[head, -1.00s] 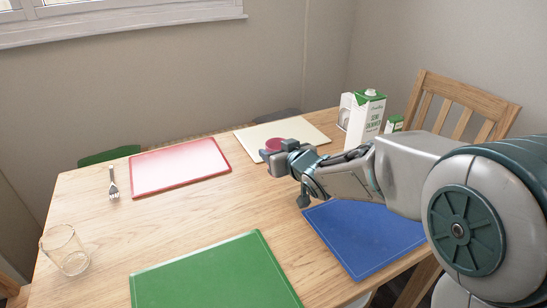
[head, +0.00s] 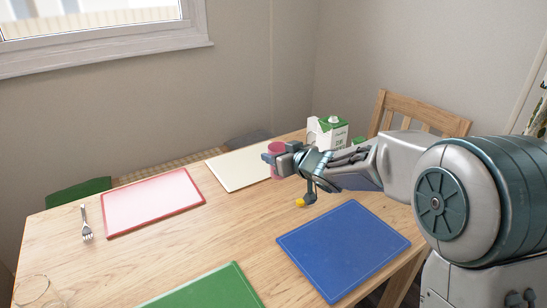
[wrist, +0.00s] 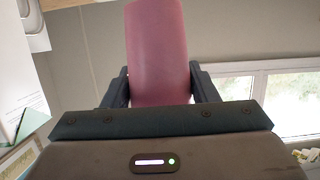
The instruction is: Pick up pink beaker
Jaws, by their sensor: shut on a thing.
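The pink beaker (head: 277,152) shows partly behind my gripper (head: 276,160) in the head view, near the right edge of the cream mat. In the wrist view the beaker (wrist: 158,50) fills the top middle, between the two dark fingers of my gripper (wrist: 160,88). The fingers are shut on the beaker. Its lower part in the head view is partly hidden by the fingers, so I cannot tell there whether it touches the table.
A cream mat (head: 236,172), a red-edged mat (head: 153,203), a blue mat (head: 345,245) and a green mat (head: 205,292) lie on the wooden table. A milk carton (head: 331,134) stands behind my gripper. A fork (head: 86,224), a glass (head: 34,290) and a small yellow thing (head: 300,203) are also there.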

